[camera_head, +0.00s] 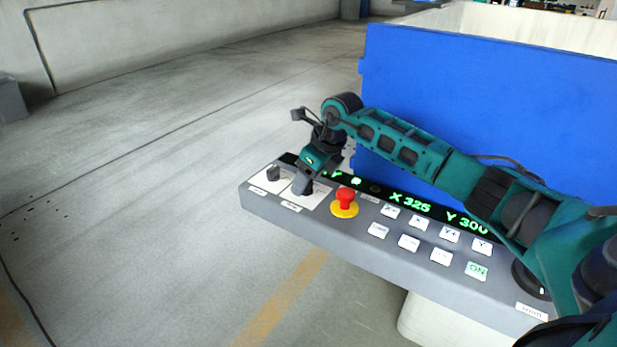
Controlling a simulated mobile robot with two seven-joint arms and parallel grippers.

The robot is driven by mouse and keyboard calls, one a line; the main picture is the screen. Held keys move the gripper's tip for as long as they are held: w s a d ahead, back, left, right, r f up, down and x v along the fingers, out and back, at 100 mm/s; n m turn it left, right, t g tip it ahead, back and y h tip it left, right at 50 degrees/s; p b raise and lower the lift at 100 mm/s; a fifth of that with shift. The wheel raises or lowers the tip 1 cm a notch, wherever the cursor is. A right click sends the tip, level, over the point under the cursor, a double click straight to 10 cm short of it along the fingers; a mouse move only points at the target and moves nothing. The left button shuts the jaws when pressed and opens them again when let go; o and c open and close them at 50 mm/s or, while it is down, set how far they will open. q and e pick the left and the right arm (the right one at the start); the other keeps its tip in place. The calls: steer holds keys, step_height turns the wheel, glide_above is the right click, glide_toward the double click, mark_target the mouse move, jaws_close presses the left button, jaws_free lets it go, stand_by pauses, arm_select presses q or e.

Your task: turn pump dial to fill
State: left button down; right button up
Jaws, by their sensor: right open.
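My right gripper (305,183) comes in from the right and points down at the left end of a grey control panel (350,240). It is open, with its tips at a dark dial on a white plate (314,200). The gripper covers most of that dial, so its setting is hidden, and I cannot tell whether the fingers touch it. A second dark dial (273,173) stands just left of it on its own white plate. The small labels below the dials are too small to read, so I cannot tell which one is the pump dial. My left gripper is not in view.
A red emergency button (346,198) on a yellow base stands close to the right of my gripper. Several white keys and a green ON key (476,270) lie further right. A green-lit display (410,203) runs behind them. A blue wall panel (490,110) rises behind. Floor to the left is clear.

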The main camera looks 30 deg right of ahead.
steer(key=shift+c, duration=0.3)
steer(key=c, duration=1)
